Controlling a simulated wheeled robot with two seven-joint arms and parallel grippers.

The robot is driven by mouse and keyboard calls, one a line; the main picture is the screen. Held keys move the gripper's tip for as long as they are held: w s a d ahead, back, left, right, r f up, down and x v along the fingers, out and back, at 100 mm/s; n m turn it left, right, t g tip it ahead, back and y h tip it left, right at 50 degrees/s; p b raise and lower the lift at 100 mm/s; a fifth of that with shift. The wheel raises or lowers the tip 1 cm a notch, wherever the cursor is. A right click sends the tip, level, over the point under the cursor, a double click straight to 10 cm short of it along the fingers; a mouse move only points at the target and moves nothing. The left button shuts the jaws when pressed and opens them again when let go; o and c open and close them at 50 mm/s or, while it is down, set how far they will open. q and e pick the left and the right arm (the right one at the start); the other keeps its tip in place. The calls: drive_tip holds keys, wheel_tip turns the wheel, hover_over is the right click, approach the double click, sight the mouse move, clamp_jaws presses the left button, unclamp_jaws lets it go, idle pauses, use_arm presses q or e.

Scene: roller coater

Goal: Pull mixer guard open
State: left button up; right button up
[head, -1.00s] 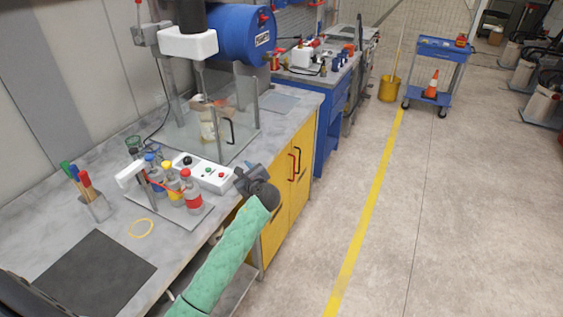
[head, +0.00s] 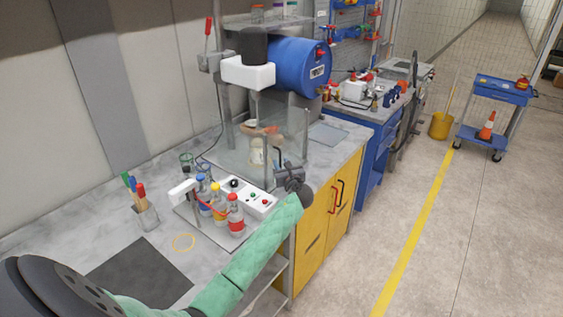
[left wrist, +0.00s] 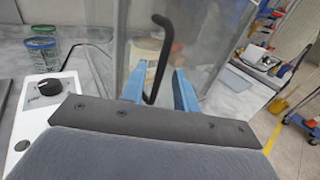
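The mixer guard (head: 293,134) is a clear box of panels around the mixer on the bench, with a container inside. It looks closed. Its black bent handle (head: 278,154) is on the front panel; in the left wrist view the handle (left wrist: 160,58) stands upright between my blue fingertips. My left gripper (head: 286,172) is at the guard's front, close to the handle. In the left wrist view the gripper (left wrist: 157,84) is open, one finger on each side of the handle's lower part. I cannot tell whether either finger touches it. My right gripper is not in view.
A white control box (head: 247,197) and a rack with several capped bottles (head: 219,203) stand left of my left gripper. A blue motor drum (head: 300,65) hangs above the guard. Yellow cabinet doors (head: 325,228) are below the bench edge.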

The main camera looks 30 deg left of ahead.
use_arm(q)
drive_tip(key=shift+w+a, duration=0.2)
drive_tip(key=shift+a, duration=0.05)
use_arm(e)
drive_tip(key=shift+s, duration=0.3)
use_arm(q)
clamp_jaws()
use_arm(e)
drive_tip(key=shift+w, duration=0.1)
use_arm(q)
drive_tip(key=shift+d+f, duration=0.1)
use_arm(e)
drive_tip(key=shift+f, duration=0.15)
